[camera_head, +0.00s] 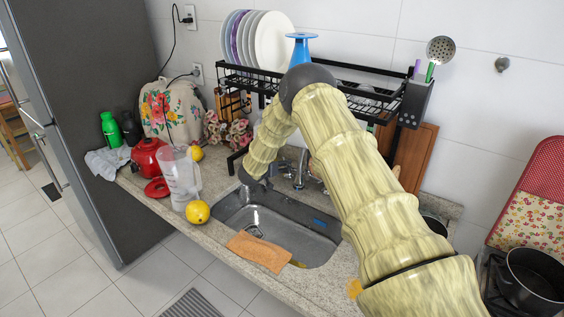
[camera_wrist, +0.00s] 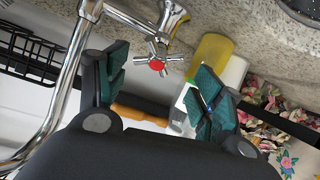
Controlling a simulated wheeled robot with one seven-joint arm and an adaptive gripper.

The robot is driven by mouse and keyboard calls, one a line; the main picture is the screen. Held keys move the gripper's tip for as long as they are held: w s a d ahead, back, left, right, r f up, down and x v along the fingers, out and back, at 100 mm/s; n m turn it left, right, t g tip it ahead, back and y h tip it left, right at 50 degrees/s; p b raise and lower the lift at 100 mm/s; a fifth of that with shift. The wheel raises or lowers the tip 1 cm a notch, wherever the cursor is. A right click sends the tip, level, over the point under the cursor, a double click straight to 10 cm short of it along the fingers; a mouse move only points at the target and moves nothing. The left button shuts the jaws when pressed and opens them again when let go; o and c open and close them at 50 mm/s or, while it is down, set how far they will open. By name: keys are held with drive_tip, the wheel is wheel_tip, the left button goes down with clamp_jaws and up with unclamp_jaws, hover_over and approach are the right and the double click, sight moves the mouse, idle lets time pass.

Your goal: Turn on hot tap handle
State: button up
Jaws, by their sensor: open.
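The hot tap handle (camera_wrist: 157,64), a chrome cross with a red centre, shows in the wrist view, ahead of my gripper (camera_wrist: 158,88). It appears between the lines of the two teal-padded fingers, nearer the left finger. My gripper is open, with nothing between the pads; contact with the handle cannot be told. The chrome tap spout (camera_wrist: 62,85) curves along the left of the wrist view. In the head view the chrome tap (camera_head: 300,172) stands behind the sink, and my arm hides part of that area.
The sink (camera_head: 270,222) has an orange cloth (camera_head: 259,251) over its front edge. A black rack (camera_head: 235,76) with plates stands over it. A yellow bottle (camera_wrist: 211,56) is near the right finger.

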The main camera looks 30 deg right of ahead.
drive_tip(key=shift+p+x, duration=0.55)
drive_tip(key=shift+x, duration=1.25)
